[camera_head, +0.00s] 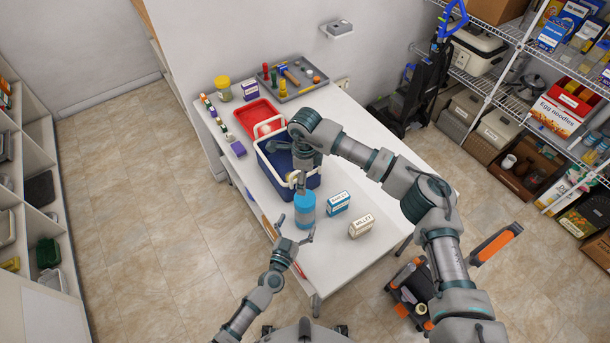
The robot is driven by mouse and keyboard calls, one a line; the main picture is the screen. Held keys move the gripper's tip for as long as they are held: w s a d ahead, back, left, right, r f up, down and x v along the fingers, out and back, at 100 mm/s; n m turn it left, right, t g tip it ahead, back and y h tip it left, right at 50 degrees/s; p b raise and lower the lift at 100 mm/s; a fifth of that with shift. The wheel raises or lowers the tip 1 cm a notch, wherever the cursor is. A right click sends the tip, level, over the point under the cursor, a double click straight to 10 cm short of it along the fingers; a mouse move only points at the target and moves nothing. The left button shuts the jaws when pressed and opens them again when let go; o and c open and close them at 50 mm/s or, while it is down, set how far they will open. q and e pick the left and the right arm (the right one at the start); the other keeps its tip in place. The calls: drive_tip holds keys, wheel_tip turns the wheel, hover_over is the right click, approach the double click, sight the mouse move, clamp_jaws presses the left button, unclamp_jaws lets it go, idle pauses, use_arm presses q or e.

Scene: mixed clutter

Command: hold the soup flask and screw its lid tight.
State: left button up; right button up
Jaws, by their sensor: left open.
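The soup flask, a blue cylinder (305,212), stands upright near the left edge of the white table. Its lid cannot be told apart clearly under my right gripper. My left gripper (296,231) is open, with its fingers spread just in front of the flask, and does not hold it. My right gripper (301,184) points down at the top of the flask from above. Its fingers are small and partly hidden by my own wrist, so I cannot tell whether they are shut or touching the lid.
A blue and white cooler (286,180) stands close behind the flask. A blue-white carton (338,203) and a cream carton (361,225) stand to its right. A red tray (259,117) and a grey tool tray (288,79) lie farther back. The table's right side has free room.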

use_arm(q)
drive_tip(key=v, duration=0.6)
drive_tip(key=shift+s, duration=0.1)
idle(0.3)
